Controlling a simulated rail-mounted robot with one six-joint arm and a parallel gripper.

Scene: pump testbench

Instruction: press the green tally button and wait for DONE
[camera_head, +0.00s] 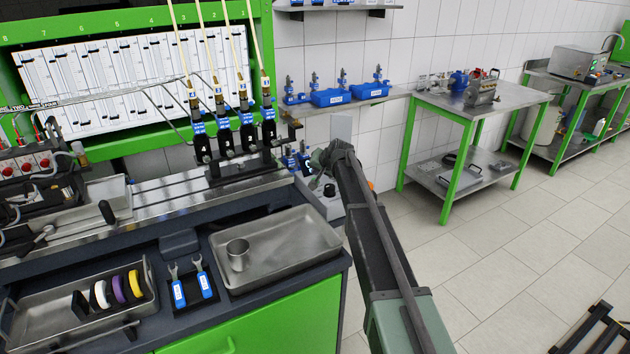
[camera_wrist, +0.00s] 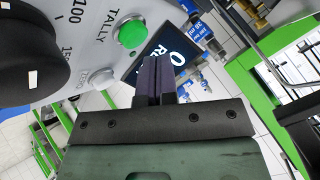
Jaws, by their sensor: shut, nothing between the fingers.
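The round green tally button (camera_wrist: 131,33) shows in the wrist view on a light grey panel, beside the printed word TALLY. My gripper (camera_wrist: 157,62) is shut and empty, its fingertips to the lower right of the button in the picture. They overlap a dark display (camera_wrist: 165,45); whether they touch the panel I cannot tell. The display shows a large 0 and a line starting with R, the rest hidden by the fingers. In the head view my gripper (camera_head: 322,160) is beside the bench's right end, where my arm hides most of the panel.
In the head view a steel tray (camera_head: 285,245) lies on the bench, with blue-labelled injectors (camera_head: 222,135) behind.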

